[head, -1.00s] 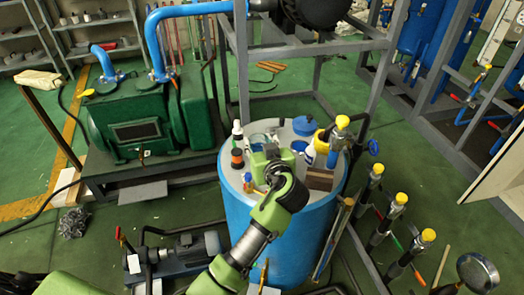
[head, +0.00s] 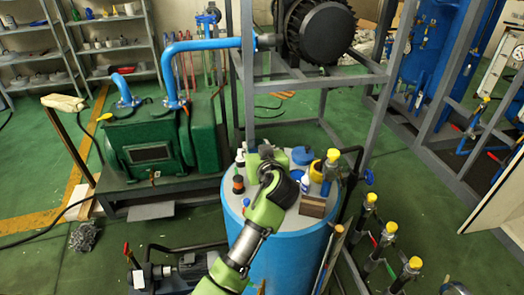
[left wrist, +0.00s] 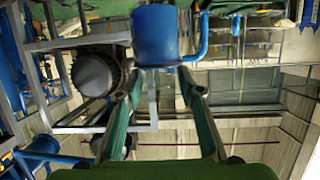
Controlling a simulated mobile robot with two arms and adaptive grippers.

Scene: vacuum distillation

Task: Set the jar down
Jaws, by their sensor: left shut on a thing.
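My left gripper (head: 264,158) is over the top of the blue drum (head: 284,250), among bottles and jars. That view is upside down. In the head view the gripper hides the held jar, so I cannot tell whether it touches the drum top. My right gripper is not in view.
On the drum top, a blue jar (head: 303,155), a yellow jar (head: 317,171) and a brown block (head: 313,206) stand right of the gripper. A grey frame (head: 247,90) rises behind.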

